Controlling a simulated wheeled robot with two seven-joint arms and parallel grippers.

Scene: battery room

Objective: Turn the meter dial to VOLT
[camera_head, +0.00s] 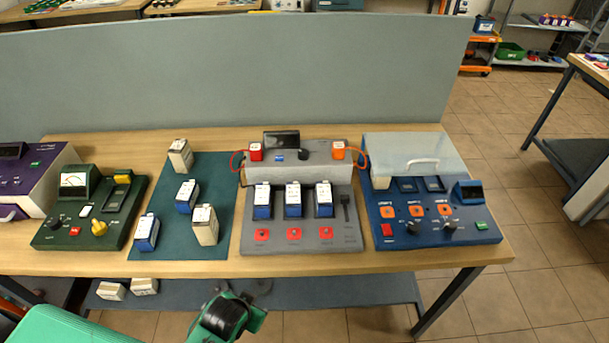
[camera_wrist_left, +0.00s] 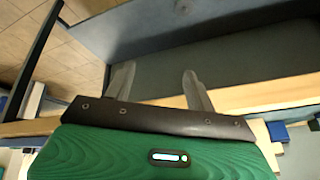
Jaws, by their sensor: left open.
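A dark green meter unit (camera_head: 50,237) stands at the left of the workbench. It has a white needle gauge (camera_head: 74,182), a yellow dial knob (camera_head: 99,228), a black knob (camera_head: 57,221) and a red button (camera_head: 75,231). The labels around the knobs are too small to read, so I cannot tell where the dial points. My left gripper (camera_head: 243,287) is in front of the bench's front edge, to the right of the meter and apart from it. In the left wrist view its fingers (camera_wrist_left: 158,70) are apart, with nothing between them. My right gripper is not in view.
A teal mat (camera_head: 165,210) with several battery blocks lies right of the meter. A grey charger unit (camera_head: 255,225) and a blue unit (camera_head: 385,225) stand further right. A purple device (camera_head: 50,165) is at the left. A grey partition (camera_head: 230,75) stands behind; a lower shelf (camera_head: 350,290) runs beneath.

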